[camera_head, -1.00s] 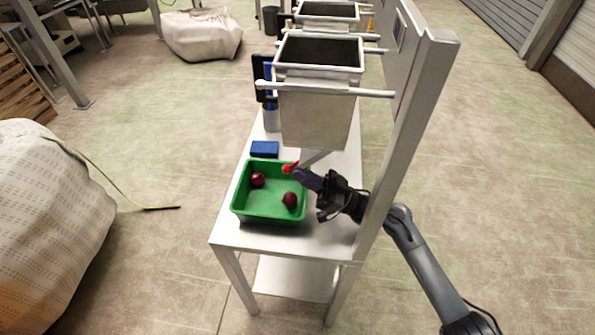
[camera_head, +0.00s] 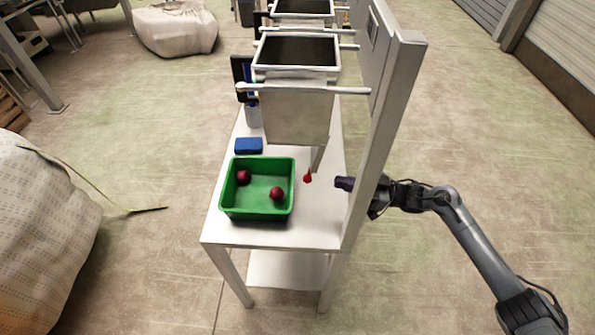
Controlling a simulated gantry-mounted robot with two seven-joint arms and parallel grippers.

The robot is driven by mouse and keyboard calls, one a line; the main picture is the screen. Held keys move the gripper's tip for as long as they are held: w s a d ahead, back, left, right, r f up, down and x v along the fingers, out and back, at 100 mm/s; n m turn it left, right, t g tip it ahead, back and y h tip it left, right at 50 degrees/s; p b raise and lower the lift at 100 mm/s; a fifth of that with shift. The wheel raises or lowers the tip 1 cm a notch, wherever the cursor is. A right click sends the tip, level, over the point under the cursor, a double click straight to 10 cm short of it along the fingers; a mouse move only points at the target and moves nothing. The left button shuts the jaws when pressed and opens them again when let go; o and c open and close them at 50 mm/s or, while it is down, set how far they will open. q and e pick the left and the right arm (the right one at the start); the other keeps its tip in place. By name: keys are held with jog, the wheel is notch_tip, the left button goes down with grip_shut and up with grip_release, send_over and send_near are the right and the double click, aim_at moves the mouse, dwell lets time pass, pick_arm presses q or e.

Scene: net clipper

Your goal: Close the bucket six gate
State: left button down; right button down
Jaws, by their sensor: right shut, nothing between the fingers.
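The nearest bucket (camera_head: 297,108) is a pale metal box with an open top, hung above the white table. Its gate lever (camera_head: 317,159) hangs below it, nearly upright, with a red tip (camera_head: 307,177). I cannot read a bucket number. My right gripper (camera_head: 343,183) is shut and empty, just right of the red tip and apart from it, beside the upright post. A green crate (camera_head: 226,193) stands on the table below the bucket, left of the lever, with two dark red round fruits (camera_head: 276,193) in it. My left gripper is not in view.
A white post (camera_head: 378,130) rises along the table's right side, close to my right arm. A blue box (camera_head: 248,146) sits behind the crate. More buckets (camera_head: 304,8) hang behind. Large sacks (camera_head: 45,215) lie left; the floor between is open.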

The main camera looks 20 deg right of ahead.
aim_at(311, 178)
jog(key=shift+h, duration=0.4)
jog(key=x, duration=1.1)
jog(key=shift+f+b, duration=0.3)
jog(key=shift+b, duration=0.05)
jog(key=shift+a, duration=0.2)
jog(key=a+r+y, duration=0.1)
jog(key=w+a, duration=0.1)
jog(key=a, duration=0.1)
jog(key=w+a+r+t+y+b, duration=0.1)
jog(key=shift+a+r+m+y, duration=0.3)
jog(key=shift+r, duration=0.1)
